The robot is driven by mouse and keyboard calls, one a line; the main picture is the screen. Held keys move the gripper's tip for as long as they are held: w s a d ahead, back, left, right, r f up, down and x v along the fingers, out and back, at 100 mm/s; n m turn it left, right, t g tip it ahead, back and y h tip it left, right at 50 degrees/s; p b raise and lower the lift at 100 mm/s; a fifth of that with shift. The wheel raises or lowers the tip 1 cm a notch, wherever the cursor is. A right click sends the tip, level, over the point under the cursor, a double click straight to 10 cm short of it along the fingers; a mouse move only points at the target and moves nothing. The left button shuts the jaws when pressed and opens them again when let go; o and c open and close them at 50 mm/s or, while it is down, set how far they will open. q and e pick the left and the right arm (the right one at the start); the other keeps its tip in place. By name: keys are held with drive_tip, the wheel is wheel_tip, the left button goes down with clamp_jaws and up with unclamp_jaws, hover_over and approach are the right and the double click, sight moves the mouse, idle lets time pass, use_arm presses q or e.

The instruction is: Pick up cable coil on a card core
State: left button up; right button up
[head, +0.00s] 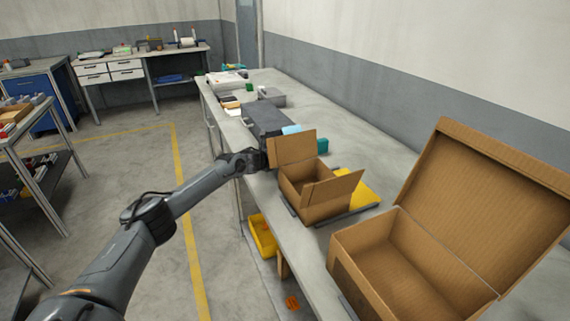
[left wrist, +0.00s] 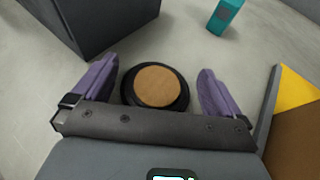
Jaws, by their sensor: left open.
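The cable coil (left wrist: 156,100) is a black ring around a round brown card core (left wrist: 155,85), lying on the grey bench top (left wrist: 180,40) in the left wrist view. My left gripper (left wrist: 158,72) is open, with one purple finger at the left of the coil and the other at its right. A gap shows on the right side; the left finger is close to the coil. I cannot tell how high the fingers are. In the head view my left gripper (head: 258,160) is at the bench edge beside a small open carton, and the coil is hidden. My right gripper is not in view.
A dark grey box (head: 268,118) stands beyond the gripper. A small open carton (head: 318,213) is to its right, with a yellow item (head: 362,192) behind it. A teal box (left wrist: 226,15) stands farther back. A large open carton (head: 345,262) is at the near right.

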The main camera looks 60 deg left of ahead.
use_arm(q)
drive_tip(key=shift+w+a, duration=0.25)
drive_tip(key=shift+w, duration=0.1)
drive_tip(key=shift+s+d+f, duration=0.1)
drive_tip(key=shift+s+f, duration=0.05)
drive_tip(key=shift+s, duration=0.15)
drive_tip(key=shift+c, duration=1.7)
drive_tip(key=c, duration=0.5)
drive_tip(key=shift+c, duration=0.3)
drive_tip(key=shift+r, duration=0.2)
